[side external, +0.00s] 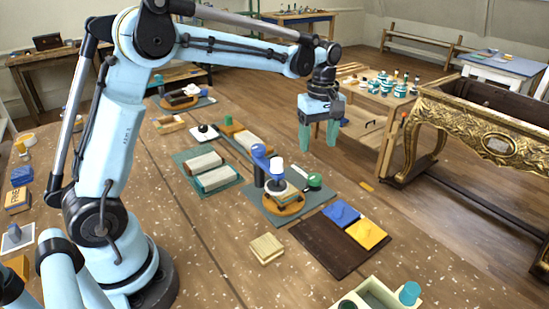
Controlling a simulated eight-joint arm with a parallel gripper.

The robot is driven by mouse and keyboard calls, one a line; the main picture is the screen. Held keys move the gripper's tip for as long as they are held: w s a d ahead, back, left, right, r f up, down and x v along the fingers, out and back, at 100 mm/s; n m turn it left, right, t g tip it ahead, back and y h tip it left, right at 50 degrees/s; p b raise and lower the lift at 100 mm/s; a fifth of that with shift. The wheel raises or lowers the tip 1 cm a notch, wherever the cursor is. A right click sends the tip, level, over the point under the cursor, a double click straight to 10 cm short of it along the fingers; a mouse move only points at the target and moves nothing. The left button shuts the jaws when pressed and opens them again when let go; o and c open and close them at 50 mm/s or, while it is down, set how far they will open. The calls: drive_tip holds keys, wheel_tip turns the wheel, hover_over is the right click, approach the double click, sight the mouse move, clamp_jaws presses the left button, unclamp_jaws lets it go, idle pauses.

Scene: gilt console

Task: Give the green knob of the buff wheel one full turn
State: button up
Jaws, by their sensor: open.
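A green knob (315,180) shows at the right end of a small machine on a grey-green mat (312,206), near the middle of the side external view. The machine has a rounded orange part (284,207) low down, which may belong to the buff wheel; I cannot tell the wheel's exact outline. My gripper (318,144) hangs from the arm with its two teal fingers apart and pointing down. It is empty. In the picture it is above the green knob and apart from it.
A dark brown board (320,245) with blue and yellow pieces lies in front. A wooden block (266,248) sits nearby. Pale blocks on a green tray (187,157) lie to the left.

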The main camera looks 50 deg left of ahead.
sight(317, 176)
wheel_tip(317, 176, down, 10)
drive_tip(key=shift+r, duration=0.1)
drive_tip(key=shift+c, duration=0.3)
drive_tip(key=c, duration=1)
drive_tip(key=m, duration=0.5)
drive_tip(key=shift+w+m, duration=0.1)
drive_tip(key=shift+m, duration=0.3)
drive_tip(key=m, duration=0.6)
drive_tip(key=shift+d, duration=0.15)
drive_tip(key=m, duration=0.6)
drive_tip(key=shift+d+m, duration=0.1)
drive_tip(key=shift+m, duration=0.2)
drive_tip(key=m, duration=0.5)
drive_tip(key=shift+d, duration=0.1)
